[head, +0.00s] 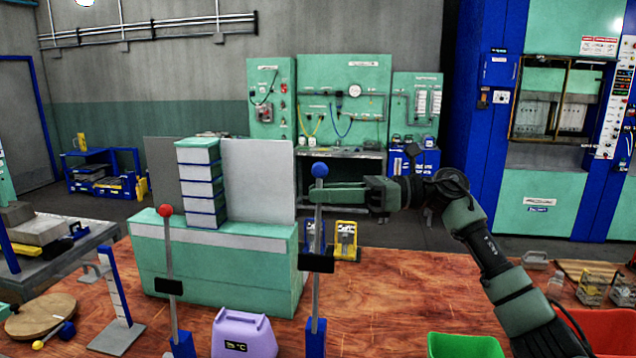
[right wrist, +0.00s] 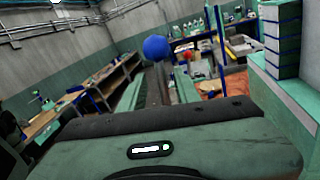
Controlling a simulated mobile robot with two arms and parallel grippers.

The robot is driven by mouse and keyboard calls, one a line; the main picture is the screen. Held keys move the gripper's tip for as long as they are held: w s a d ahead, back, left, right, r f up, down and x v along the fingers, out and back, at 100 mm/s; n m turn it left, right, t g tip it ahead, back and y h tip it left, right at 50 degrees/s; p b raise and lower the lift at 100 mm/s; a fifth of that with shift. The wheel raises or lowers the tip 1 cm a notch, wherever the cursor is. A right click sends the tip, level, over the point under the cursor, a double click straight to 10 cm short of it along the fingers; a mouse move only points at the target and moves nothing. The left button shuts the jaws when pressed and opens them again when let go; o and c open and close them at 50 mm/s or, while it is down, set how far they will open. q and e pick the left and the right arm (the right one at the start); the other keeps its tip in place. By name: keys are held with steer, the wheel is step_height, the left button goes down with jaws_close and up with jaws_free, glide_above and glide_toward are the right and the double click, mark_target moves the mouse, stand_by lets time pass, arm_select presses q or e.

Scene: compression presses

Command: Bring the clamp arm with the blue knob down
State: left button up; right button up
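The clamp arm with the blue knob (head: 320,170) stands upright as a grey bar with a black block (head: 316,263), rising from a blue base (head: 316,338). A similar upright clamp arm with a red knob (head: 165,210) stands to its left. My right gripper (head: 325,193) reaches in from the right, its fingers level with the bar just under the blue knob. My left gripper is out of view.
Behind the levers stands a green cabinet (head: 220,270) with a stack of drawers (head: 203,185). A green bin (head: 463,346) and a red bin (head: 605,330) are at the front right. Wooden surface between is mostly clear.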

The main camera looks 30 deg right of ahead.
steer(key=shift+w+a+f, duration=0.15)
steer(key=shift+w+a, duration=0.3)
steer(key=shift+s, duration=0.1)
jaws_close()
stand_by(1.1)
